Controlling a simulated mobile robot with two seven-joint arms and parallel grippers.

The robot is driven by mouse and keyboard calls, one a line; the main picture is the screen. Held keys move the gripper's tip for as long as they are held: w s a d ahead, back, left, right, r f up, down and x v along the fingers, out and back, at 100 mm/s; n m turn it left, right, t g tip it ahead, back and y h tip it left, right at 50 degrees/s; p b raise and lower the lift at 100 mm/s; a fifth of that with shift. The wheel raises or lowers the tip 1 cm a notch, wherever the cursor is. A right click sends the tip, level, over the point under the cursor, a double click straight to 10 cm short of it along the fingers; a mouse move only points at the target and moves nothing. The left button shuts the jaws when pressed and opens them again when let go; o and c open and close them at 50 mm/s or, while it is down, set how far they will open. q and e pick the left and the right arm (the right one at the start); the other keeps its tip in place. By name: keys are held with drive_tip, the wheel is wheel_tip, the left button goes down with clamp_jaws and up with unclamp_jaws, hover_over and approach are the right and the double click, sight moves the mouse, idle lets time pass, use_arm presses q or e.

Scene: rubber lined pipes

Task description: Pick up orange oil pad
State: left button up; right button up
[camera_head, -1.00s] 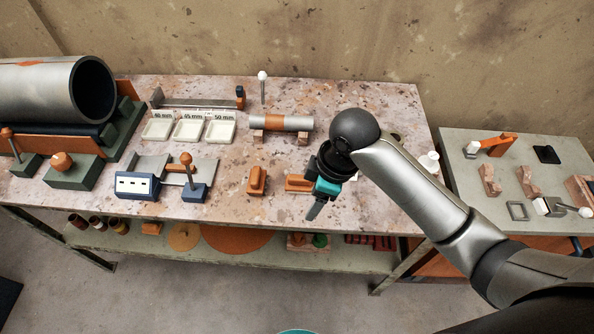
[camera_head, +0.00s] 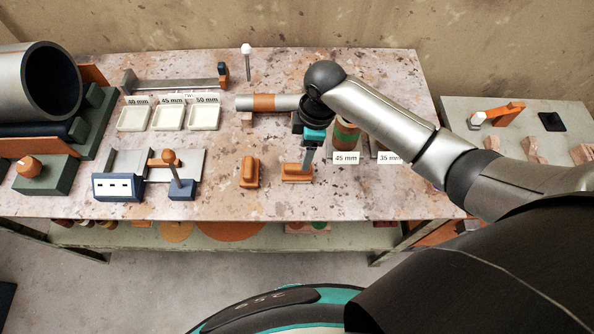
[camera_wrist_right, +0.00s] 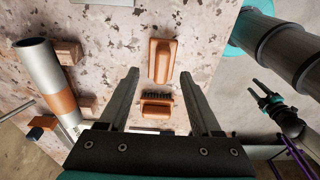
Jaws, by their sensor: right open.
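Two orange blocks lie on the speckled table. The left one (camera_head: 249,172) has a raised grip and shows in the right wrist view (camera_wrist_right: 161,60) as a smooth pad, looking most like the oil pad. The other orange block (camera_head: 297,172) has dark bristles along one edge in the right wrist view (camera_wrist_right: 157,108). My right gripper (camera_head: 307,168) is open and points down over the bristled block. In the right wrist view its fingers (camera_wrist_right: 159,76) stand either side of that block, with nothing held.
A pipe with an orange band (camera_head: 264,102) lies behind the blocks. White trays (camera_head: 168,117) and a blue-based fixture (camera_head: 118,187) are to the left. Labelled size cards (camera_head: 345,158) stand right of the gripper. The table's front strip is clear.

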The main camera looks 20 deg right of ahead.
sight(297, 166)
drive_tip(key=shift+a+f, duration=0.2)
drive_tip(key=shift+f, duration=0.3)
drive_tip(key=f, duration=0.1)
drive_tip(key=a+f, duration=0.1)
drive_tip(key=f, duration=0.1)
drive_tip(key=shift+a+f+b, duration=0.15)
drive_tip(key=shift+f+b, duration=0.1)
drive_tip(key=shift+b, duration=0.1)
drive_tip(key=shift+f, duration=0.55)
use_arm(q)
drive_tip(key=shift+w+f, duration=0.45)
drive_tip(key=shift+w, duration=0.15)
use_arm(e)
drive_tip(key=shift+c, duration=0.3)
use_arm(q)
drive_tip(key=shift+s, duration=0.1)
use_arm(e)
clamp_jaws()
